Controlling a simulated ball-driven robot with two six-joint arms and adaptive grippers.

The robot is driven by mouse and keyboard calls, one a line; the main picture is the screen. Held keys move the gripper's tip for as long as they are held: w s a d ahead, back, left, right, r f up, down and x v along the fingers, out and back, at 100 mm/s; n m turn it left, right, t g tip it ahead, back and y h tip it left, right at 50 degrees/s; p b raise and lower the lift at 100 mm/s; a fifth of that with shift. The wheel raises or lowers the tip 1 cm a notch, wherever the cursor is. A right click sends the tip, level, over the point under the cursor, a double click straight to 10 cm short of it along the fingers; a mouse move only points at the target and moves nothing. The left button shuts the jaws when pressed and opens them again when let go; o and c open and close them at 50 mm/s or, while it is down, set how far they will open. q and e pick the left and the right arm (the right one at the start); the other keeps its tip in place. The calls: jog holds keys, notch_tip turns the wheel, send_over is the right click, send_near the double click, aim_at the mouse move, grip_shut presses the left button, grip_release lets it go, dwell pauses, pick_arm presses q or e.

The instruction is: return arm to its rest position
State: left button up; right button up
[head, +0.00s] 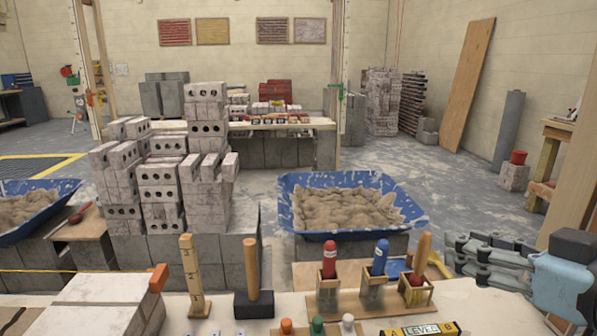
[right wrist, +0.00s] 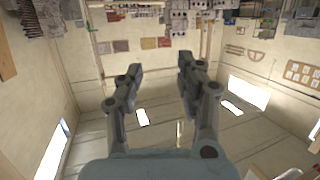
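My right gripper (head: 459,256) is at the right side of the head view, above the near bench and pointing left. Its grey fingers are spread, with nothing between them. The right wrist view also shows the right gripper (right wrist: 161,66) with its two fingers apart and empty, against the room's walls and ceiling, and the view appears upside down. My left gripper does not show in either view.
The near bench (head: 255,312) holds a rubber mallet (head: 252,285), a rack of coloured-handled tools (head: 368,300) and a level (head: 425,331). Blue mortar tubs (head: 300,228) and stacked bricks (head: 160,190) stand beyond. A wooden post (head: 572,215) rises near the right arm.

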jog(key=s+d+f+m+g+h, duration=0.25)
jog(key=s+f+g, duration=0.35)
jog(key=s, duration=0.5)
jog(key=s+d+f+m+g+h, duration=0.15)
jog(key=s+f+g+h, duration=0.25)
jog(key=s+f, duration=0.5)
jog(key=s+d+f+g, duration=0.1)
jog(key=s+d+f, duration=0.1)
jog(key=f, duration=1.1)
jog(key=s+d+f+g, duration=0.1)
jog(key=s+d+f, duration=0.15)
jog(key=f, duration=1.15)
jog(key=s+f+g, duration=0.1)
jog(key=s+f, duration=1.3)
jog(key=s, duration=0.3)
jog(key=shift+s+f, duration=0.15)
jog(key=shift+f, duration=0.05)
jog(key=shift+h, duration=0.25)
